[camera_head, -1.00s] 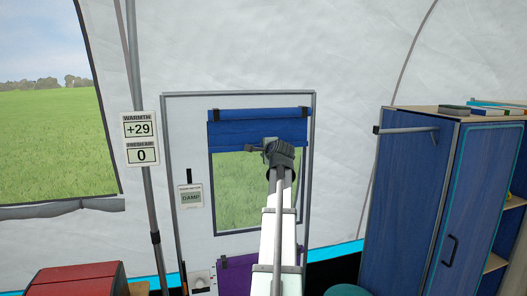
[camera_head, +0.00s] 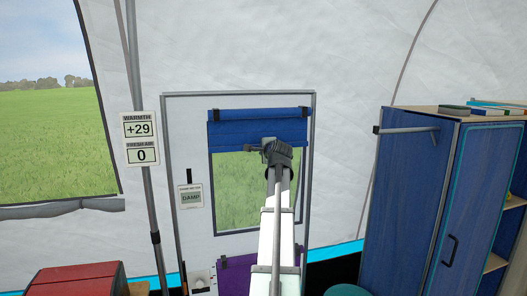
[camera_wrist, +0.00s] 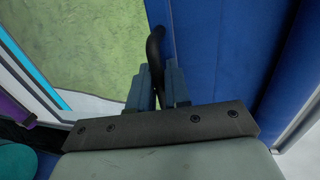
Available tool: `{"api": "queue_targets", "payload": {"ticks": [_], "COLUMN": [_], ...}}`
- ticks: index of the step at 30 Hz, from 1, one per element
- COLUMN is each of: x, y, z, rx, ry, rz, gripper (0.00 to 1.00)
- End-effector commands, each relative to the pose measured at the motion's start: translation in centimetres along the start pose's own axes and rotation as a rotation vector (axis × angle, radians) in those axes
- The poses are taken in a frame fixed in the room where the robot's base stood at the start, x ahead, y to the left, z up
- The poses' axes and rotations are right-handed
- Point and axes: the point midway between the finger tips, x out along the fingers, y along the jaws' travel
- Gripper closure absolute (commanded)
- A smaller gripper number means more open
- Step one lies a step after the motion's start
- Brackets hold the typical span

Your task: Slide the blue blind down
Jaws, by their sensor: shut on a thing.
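The blue blind (camera_head: 230,131) hangs across the upper part of the door's window in the head view, with grassy field showing below it. In the wrist view the blind (camera_wrist: 222,50) fills the right of the middle. A dark curved handle (camera_wrist: 154,45) stands at its lower edge. My gripper (camera_wrist: 158,88) is shut on this handle, with a finger on each side of it. In the head view my gripper (camera_head: 268,148) is at the blind's lower edge, and my arm hides part of the window and the handle.
A purple panel (camera_head: 236,278) is low on the door. A blue cabinet (camera_head: 410,200) stands at the right, with a bar sticking out toward the door. A tent pole (camera_head: 146,200) with signs and a red box (camera_head: 80,280) are at the left.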

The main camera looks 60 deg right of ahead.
Motion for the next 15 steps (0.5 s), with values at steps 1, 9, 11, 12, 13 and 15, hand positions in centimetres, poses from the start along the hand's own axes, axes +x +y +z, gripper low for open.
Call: {"api": "queue_targets", "payload": {"ticks": [1,9,11,12,13,15], "x": [-0.01,-0.02,-0.01,0.01,0.02,0.11], "y": [-0.01,0.0,0.08,0.21,0.37,0.93], "z": [-0.01,-0.01,-0.01,-0.01,0.0,0.01], "rx": [0.0,0.0,0.0,0.0,0.0,0.001], "ry": [0.0,0.0,0.0,0.0,0.0,0.0], "rz": [0.0,0.0,0.0,0.0,0.0,0.001], "gripper": [1.0,1.0,1.0,1.0,1.0,1.0]}}
